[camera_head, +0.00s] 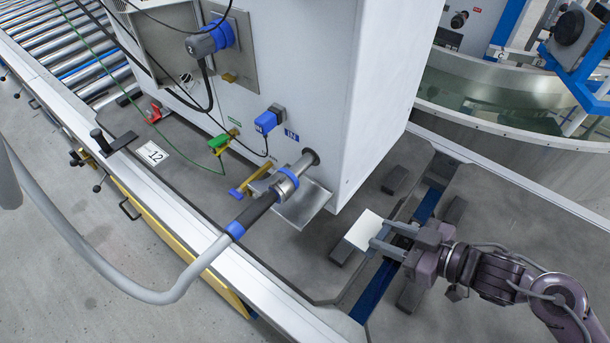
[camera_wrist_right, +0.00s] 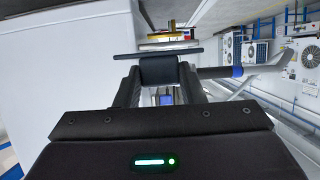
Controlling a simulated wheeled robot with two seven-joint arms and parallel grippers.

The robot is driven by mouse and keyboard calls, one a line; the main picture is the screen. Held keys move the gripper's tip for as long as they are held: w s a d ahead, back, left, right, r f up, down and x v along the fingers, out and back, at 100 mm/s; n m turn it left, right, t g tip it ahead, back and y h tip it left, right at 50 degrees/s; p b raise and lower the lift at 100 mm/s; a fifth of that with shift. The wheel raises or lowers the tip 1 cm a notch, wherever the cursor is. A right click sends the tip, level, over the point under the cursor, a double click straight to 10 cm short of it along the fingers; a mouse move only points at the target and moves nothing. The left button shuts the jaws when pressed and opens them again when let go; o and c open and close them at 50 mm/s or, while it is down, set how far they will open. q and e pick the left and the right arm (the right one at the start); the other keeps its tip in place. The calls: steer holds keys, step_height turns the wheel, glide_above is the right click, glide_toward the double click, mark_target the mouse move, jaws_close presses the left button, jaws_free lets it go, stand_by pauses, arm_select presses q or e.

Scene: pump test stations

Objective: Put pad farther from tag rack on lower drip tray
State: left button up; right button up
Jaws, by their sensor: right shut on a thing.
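My right gripper (camera_head: 378,238) is shut on a white square pad (camera_head: 363,230) at its fingertips, out to the right of the tall white cabinet. In the right wrist view the fingers (camera_wrist_right: 158,75) reach forward to a thin, dark-looking edge (camera_wrist_right: 158,54), which appears to be the pad seen edge-on. A bare metal drip tray (camera_head: 300,208) juts from the cabinet's foot under the pipe coupling, left of the pad and apart from it. I cannot tell whether it is the lower one. I cannot make out a tag rack or a second pad. My left gripper is out of view.
The white cabinet (camera_head: 300,80) stands close to the left of my gripper. A thick grey hose (camera_head: 190,275) with a black and blue coupling (camera_head: 262,205) runs in over the tray's left side. Dark blocks (camera_head: 395,180) lie on the grey deck. A round tank (camera_head: 500,95) is behind.

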glide_above(312, 203)
steer(key=s+d, duration=0.2)
steer(key=d, duration=0.1)
steer(key=a, duration=0.1)
steer(key=w+a, duration=0.1)
steer(key=shift+w+a+r+p, duration=0.15)
steer(key=shift+w+a+p, duration=0.1)
steer(key=shift+a+p, duration=0.1)
steer(key=shift+w+a+f, duration=0.15)
steer(key=shift+f, duration=0.25)
steer(key=shift+w+a+f, duration=0.1)
steer(key=shift+f, duration=0.3)
steer(key=shift+d, duration=0.1)
steer(key=shift+f, duration=0.15)
steer(key=o, duration=1)
steer(key=shift+o, duration=0.2)
